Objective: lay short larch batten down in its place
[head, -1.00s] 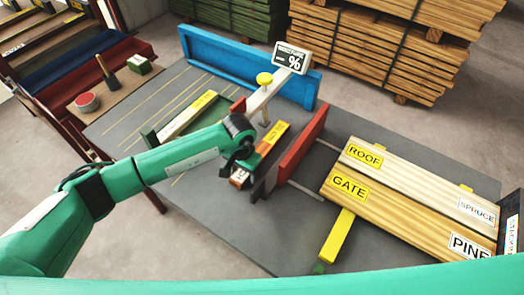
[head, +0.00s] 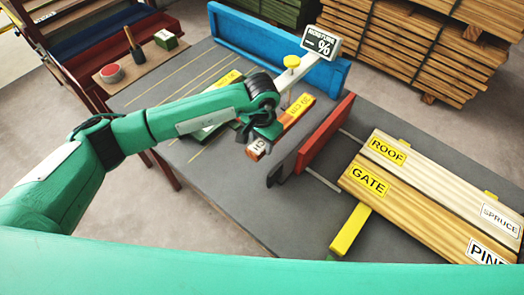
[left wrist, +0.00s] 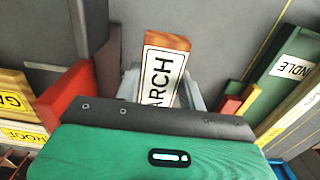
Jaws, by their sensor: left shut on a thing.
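The short larch batten (head: 294,115) is reddish-brown with a yellow length label and a white end label. My left gripper (head: 264,128) is shut on it, between the red fence and a green-sided holder (head: 210,131) partly hidden by my arm. In the left wrist view the batten (left wrist: 161,75) sticks out between the fingers, its label reading "ARCH". The green holder (left wrist: 285,70), marked "NDLE", stands at right there, with pale wood alongside. I cannot tell whether the batten touches the table. My right gripper is out of view.
The red fence (head: 325,133) stands right of the batten. A moisture meter sign (head: 322,41) and yellow knob (head: 292,62) are behind. Boards marked ROOF and GATE (head: 385,188) lie at right. A blue wall (head: 270,52) bounds the back. The grey tabletop (head: 230,178) in front is clear.

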